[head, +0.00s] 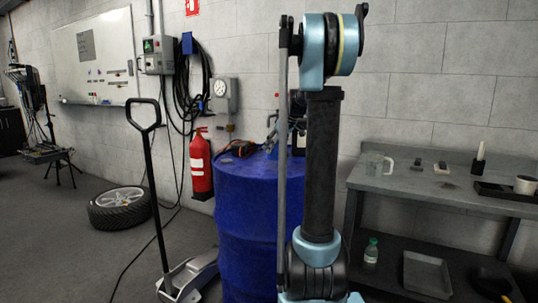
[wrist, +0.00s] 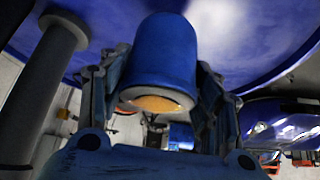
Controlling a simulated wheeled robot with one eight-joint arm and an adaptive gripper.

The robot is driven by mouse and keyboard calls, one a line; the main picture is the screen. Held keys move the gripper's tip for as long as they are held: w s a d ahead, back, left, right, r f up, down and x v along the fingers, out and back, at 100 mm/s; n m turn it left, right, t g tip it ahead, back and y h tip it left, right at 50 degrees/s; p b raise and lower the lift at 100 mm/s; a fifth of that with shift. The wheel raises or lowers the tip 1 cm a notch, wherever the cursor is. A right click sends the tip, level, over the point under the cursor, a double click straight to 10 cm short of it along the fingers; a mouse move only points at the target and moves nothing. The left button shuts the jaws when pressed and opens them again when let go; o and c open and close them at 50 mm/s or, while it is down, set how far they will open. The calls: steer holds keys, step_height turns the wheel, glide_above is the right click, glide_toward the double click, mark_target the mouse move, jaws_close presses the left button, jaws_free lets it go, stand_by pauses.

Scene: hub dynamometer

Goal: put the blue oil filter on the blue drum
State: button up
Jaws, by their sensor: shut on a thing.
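The blue drum (head: 243,225) stands upright in the middle of the head view, partly hidden behind my arm. In the wrist view, my gripper (wrist: 155,88) is shut on the blue oil filter (wrist: 165,50), with a finger on each side. The filter's open end shows an orange-brown inside. A large shiny blue surface with a curved edge, which looks like the drum (wrist: 250,40), fills the top of the wrist view behind the filter. I cannot tell whether the filter touches it. In the head view the filter and fingertips are hidden or too small to make out.
Reddish clutter (head: 237,149) lies on the drum's top.

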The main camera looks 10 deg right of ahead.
steer(key=shift+w+a, duration=0.85)
steer(key=shift+w, duration=0.1)
steer(key=shift+w+a+f, duration=0.15)
steer(key=shift+f, duration=1.65)
steer(key=o, duration=1.3)
steer(key=v, duration=1.1)
steer(key=shift+s+r, duration=0.35)
steer(key=shift+r, duration=0.1)
